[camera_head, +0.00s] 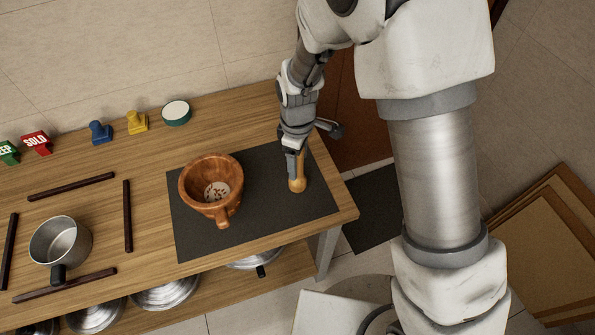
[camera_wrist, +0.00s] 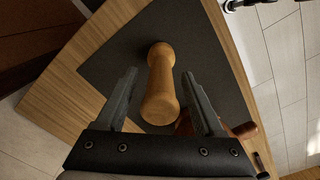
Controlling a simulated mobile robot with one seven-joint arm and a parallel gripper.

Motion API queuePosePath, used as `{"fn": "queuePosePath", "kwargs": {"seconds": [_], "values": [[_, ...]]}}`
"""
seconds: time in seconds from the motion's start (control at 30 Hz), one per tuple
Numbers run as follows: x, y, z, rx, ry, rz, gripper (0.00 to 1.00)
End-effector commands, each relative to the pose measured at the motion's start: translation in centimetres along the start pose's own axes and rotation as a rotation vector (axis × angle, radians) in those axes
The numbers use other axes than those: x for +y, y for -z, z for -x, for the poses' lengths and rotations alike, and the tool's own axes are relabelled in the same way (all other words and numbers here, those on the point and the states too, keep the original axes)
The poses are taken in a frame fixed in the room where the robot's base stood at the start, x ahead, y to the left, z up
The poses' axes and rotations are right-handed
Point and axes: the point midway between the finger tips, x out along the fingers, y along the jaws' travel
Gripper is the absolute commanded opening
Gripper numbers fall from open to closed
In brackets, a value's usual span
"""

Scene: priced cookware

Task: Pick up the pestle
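The pestle (camera_wrist: 161,85) is light wood with a rounded knob at each end. In the wrist view it lies between the two open fingers of my gripper (camera_wrist: 160,92), with a gap on each side. In the head view the pestle (camera_head: 297,184) is on the dark mat, right of the mortar, and my gripper (camera_head: 292,168) is at it, partly covering it. The brown wooden mortar (camera_head: 211,190) has small dark bits inside. Its edge also shows in the wrist view behind the right finger (camera_wrist: 243,130).
The dark mat (camera_head: 260,225) lies near the right end of the wooden table (camera_head: 150,160). A metal pot (camera_head: 60,243) sits among dark sticks at left. Blue (camera_head: 100,132) and yellow (camera_head: 137,122) stamps and a round green-white item (camera_head: 176,112) stand at the back. Pans are on the shelf below.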

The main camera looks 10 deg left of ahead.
Motion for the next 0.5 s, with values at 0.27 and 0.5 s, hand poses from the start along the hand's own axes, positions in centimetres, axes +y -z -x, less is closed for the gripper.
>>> {"fn": "queuePosePath", "kwargs": {"seconds": [0.27, 0.5], "values": [[-0.01, 0.01, 0.03, 0.0, 0.0, 0.0, 0.17], [0.0, 0.01, 0.04, 0.0, 0.0, 0.0, 0.0]]}}
